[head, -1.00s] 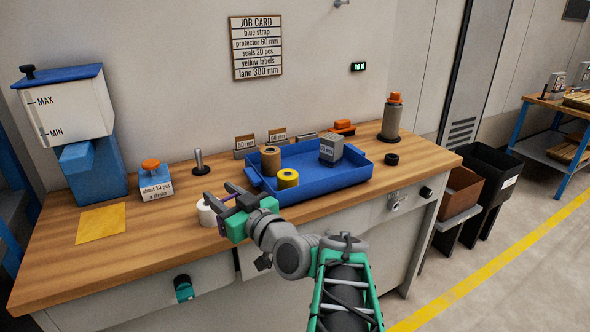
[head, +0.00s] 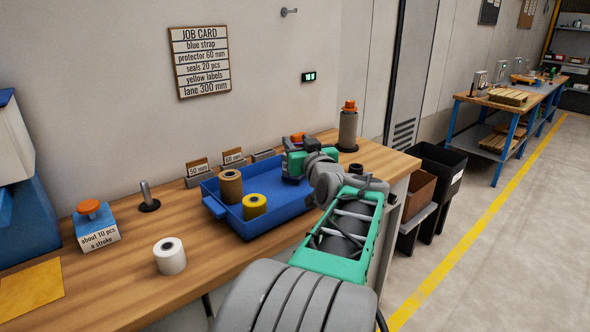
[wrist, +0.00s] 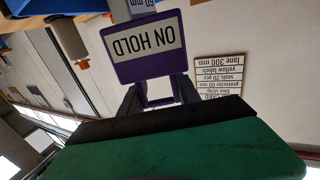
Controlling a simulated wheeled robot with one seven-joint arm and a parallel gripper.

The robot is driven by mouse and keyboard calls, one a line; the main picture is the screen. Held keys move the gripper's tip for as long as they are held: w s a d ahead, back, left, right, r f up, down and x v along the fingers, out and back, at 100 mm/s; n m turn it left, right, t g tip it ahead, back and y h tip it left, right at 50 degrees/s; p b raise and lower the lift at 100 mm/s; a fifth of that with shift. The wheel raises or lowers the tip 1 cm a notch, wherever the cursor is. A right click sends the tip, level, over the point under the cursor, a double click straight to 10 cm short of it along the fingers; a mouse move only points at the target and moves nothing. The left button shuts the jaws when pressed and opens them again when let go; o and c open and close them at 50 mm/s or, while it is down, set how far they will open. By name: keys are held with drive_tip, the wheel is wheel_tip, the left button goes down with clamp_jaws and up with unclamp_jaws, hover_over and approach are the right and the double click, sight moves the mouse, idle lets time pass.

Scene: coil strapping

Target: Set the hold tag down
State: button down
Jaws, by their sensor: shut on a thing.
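The hold tag (wrist: 146,48) is a purple plate with a pale "ON HOLD" label, upside down in the wrist view. My gripper (wrist: 158,97) is shut on the tag's purple lower frame. In the head view my gripper (head: 296,163) is over the right end of the blue tray (head: 270,224), and I cannot make out the tag there. A grey block marked "mm" (wrist: 141,8) shows just beyond the tag in the wrist view. I cannot tell whether the tag touches it. My gripper hides that end of the tray in the head view.
A brown roll (head: 230,187) and a yellow roll (head: 254,207) stand in the tray's left part. A white roll (head: 169,256) and a blue seal box (head: 96,229) stand on the wooden bench (head: 120,282). A grey post with an orange top (head: 348,128) stands at the back right.

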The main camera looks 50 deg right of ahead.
drive_tip(key=shift+w+d+f+b, duration=0.3)
drive_tip(key=shift+d+f, duration=0.3)
drive_tip(key=shift+f, duration=0.9)
drive_tip(key=shift+w+d+f+b, duration=0.2)
drive_tip(key=shift+w+d+f, duration=0.35)
drive_tip(key=shift+f, duration=0.95)
drive_tip(key=shift+w+d+f+b, duration=0.25)
drive_tip(key=shift+d+f, duration=0.45)
drive_tip(key=shift+f, duration=0.8)
drive_tip(key=c, duration=0.9)
unclamp_jaws()
drive_tip(key=shift+r, duration=0.1)
drive_tip(key=shift+o, duration=0.2)
drive_tip(key=shift+r+p, duration=0.3)
drive_tip(key=shift+p, duration=0.15)
drive_tip(key=v, duration=1.1)
drive_tip(key=shift+f+b, duration=0.1)
drive_tip(key=shift+b, duration=0.3)
drive_tip(key=shift+s+a, duration=0.35)
drive_tip(key=shift+s, duration=0.05)
